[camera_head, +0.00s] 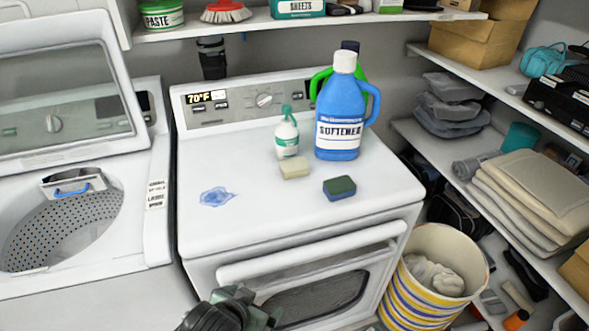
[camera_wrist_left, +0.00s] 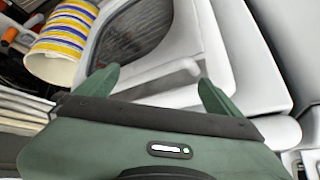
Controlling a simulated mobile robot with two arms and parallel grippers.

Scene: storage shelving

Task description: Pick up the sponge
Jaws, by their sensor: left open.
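A sponge (camera_head: 339,188) with a dark green top and a blue base lies on the white dryer top, toward its front right. A cream-coloured block (camera_head: 295,168) lies just behind and left of it. My left gripper (camera_head: 262,312) is low in front of the dryer door, below and left of the sponge, apart from it. In the left wrist view its two green fingers (camera_wrist_left: 158,88) are spread wide with nothing between them, facing the dryer door. The sponge does not show in the left wrist view. My right gripper is not in view.
A blue softener jug (camera_head: 338,112), a green jug behind it and a small white spray bottle (camera_head: 287,135) stand behind the sponge. A blue smear (camera_head: 216,197) marks the dryer top (camera_head: 250,225). A striped basket (camera_head: 420,292) stands right of the dryer; an open washer stands left.

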